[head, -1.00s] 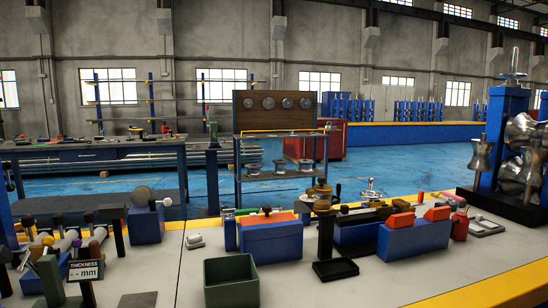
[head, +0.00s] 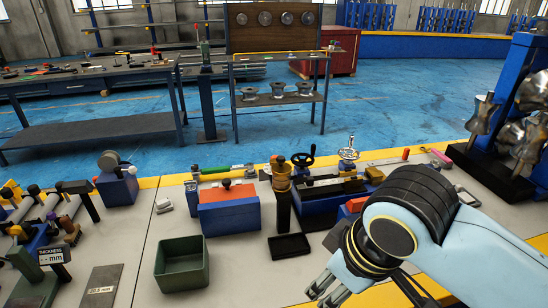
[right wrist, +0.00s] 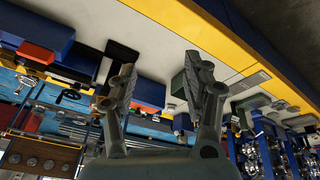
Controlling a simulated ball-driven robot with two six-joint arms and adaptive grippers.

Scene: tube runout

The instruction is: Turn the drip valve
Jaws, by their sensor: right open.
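No part is labelled as the drip valve, and I cannot tell for sure which one it is. My left gripper is not in view.
A green open bin (head: 182,262) and a black tray (head: 289,247) lie left of my right gripper. A blue block with a red top (head: 229,212) stands behind the bin. A blue roller stand (head: 505,110) is at the right.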

